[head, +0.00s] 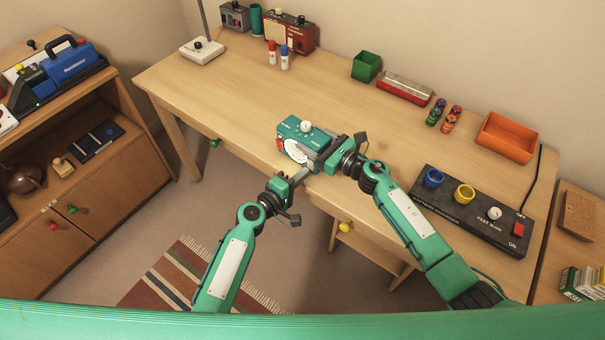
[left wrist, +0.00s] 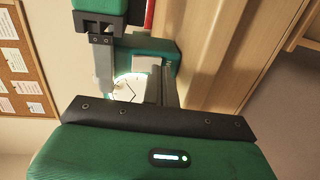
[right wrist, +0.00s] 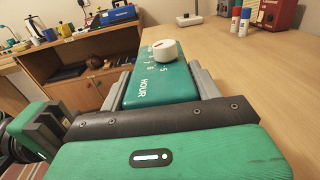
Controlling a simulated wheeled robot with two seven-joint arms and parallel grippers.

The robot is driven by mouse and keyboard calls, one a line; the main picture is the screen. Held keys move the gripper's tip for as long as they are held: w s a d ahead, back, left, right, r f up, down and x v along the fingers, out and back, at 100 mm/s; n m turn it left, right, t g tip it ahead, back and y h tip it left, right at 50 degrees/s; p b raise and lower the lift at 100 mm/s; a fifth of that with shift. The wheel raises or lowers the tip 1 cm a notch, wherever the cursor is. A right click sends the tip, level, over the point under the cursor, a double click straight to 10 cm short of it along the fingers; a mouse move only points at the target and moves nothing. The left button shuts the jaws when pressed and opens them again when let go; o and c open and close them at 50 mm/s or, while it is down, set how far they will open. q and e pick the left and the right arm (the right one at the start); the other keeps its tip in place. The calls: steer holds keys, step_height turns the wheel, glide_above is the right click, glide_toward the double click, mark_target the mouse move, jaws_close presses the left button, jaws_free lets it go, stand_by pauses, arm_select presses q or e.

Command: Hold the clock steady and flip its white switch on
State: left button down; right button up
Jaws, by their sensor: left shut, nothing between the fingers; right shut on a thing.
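The teal clock (head: 302,128) stands near the table's front edge, with a white dial on its front and a white knob (head: 306,126) on top. My right gripper (head: 318,154) is shut on the clock from the right. In the right wrist view the clock's top (right wrist: 160,88) lies between its fingers, with "HOUR" lettering and the white knob (right wrist: 165,52). My left gripper (head: 307,173) is shut and empty, just in front of the clock. In the left wrist view its fingers (left wrist: 160,84) partly cover the clock's dial (left wrist: 128,87). I cannot make out the white switch clearly.
A black control panel (head: 460,215) with knobs and a red switch lies to the right. An orange bin (head: 506,137), a green box (head: 366,66) and small bottles (head: 284,57) stand farther back. The table (head: 230,100) is clear left of the clock.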

arm_select(q)
steer(key=s+a+f, duration=0.1)
steer(key=s+a, duration=0.7)
steer(key=s, duration=0.2)
steer(key=shift+a+f, duration=0.2)
steer(key=shift+f, duration=0.15)
arm_select(e)
steer(key=o, duration=1.3)
